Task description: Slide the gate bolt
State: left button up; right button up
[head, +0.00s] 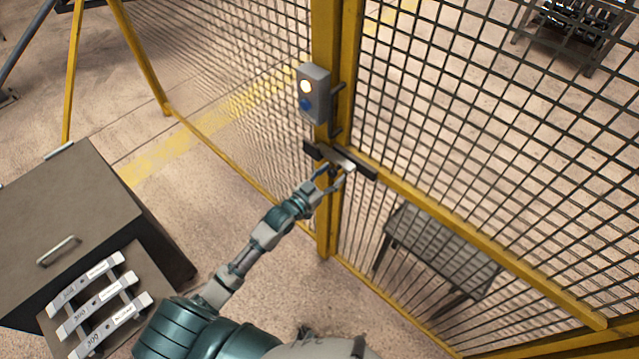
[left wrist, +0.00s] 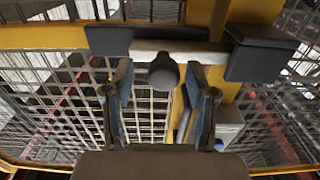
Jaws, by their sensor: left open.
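The gate bolt (head: 343,161) is a light metal bar in dark brackets across the yellow gate post, below a grey box. In the left wrist view the bolt (left wrist: 190,48) runs crosswise, with a round dark knob (left wrist: 163,72) hanging from it. My left gripper (head: 332,178) is at the bolt. In the left wrist view my left gripper (left wrist: 164,78) is open, with one finger on each side of the knob. Whether either finger touches the knob cannot be told. My right gripper is not in view.
A grey box (head: 314,94) with a lit button and a blue button is on the post above the bolt. Yellow-framed mesh fence (head: 480,130) extends both ways. A dark cabinet (head: 80,220) and a rack of numbered pale bars (head: 100,305) stand at left.

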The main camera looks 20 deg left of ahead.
pick_arm(q)
jog(key=v, duration=1)
jog(key=shift+s+a, duration=0.25)
jog(key=shift+a, duration=0.1)
